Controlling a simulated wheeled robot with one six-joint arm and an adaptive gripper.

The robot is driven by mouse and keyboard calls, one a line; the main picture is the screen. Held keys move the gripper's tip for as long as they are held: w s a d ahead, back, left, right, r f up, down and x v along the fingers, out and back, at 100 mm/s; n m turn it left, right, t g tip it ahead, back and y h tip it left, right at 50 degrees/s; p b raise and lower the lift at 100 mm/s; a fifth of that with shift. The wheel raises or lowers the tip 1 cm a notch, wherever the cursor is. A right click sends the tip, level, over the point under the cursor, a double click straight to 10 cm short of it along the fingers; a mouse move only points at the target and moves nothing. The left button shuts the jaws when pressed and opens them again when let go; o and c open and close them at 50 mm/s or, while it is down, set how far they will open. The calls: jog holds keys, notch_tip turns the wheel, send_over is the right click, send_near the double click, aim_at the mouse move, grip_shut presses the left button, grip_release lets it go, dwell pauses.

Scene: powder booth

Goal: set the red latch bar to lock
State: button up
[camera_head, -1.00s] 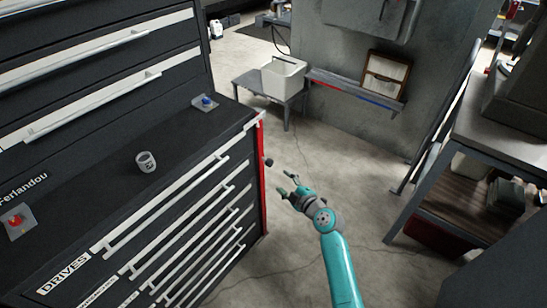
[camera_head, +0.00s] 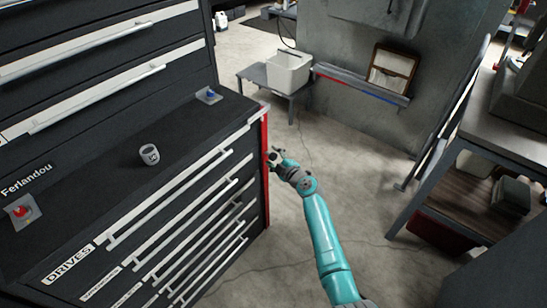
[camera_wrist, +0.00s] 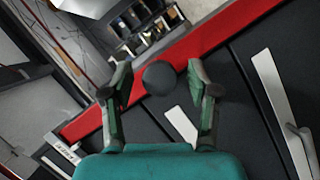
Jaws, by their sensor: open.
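The red latch bar (camera_head: 265,190) runs upright along the right front edge of the black drawer cabinet. In the wrist view the red bar (camera_wrist: 225,38) crosses diagonally. A dark round knob (camera_wrist: 159,78) shows against it, between the two fingers of my gripper (camera_wrist: 160,92). The fingers are apart, one on each side of the knob, with visible gaps. In the head view my gripper (camera_head: 274,155) is at the upper part of the bar and hides the knob. A small white label (camera_wrist: 62,156) shows by the bar's end; its lettering is unreadable.
The cabinet top (camera_head: 105,185) holds a grey cup (camera_head: 149,155), a red button (camera_head: 22,212) and a blue button (camera_head: 210,94). A low table with a white bin (camera_head: 288,72) stands behind. A workbench (camera_head: 490,130) is at right. Floor between is clear.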

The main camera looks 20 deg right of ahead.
jog(key=shift+w, duration=0.15)
grip_shut()
jog(key=shift+s+a+f, duration=0.1)
jog(key=shift+s+a, duration=0.5)
jog(key=shift+a, duration=0.25)
jog(key=shift+s+a+f, duration=0.1)
jog(key=shift+s+a, duration=0.5)
jog(key=shift+a, duration=0.2)
grip_release()
jog(key=shift+a+r, duration=0.1)
jog(key=shift+a, duration=0.05)
jog(key=shift+s, duration=0.15)
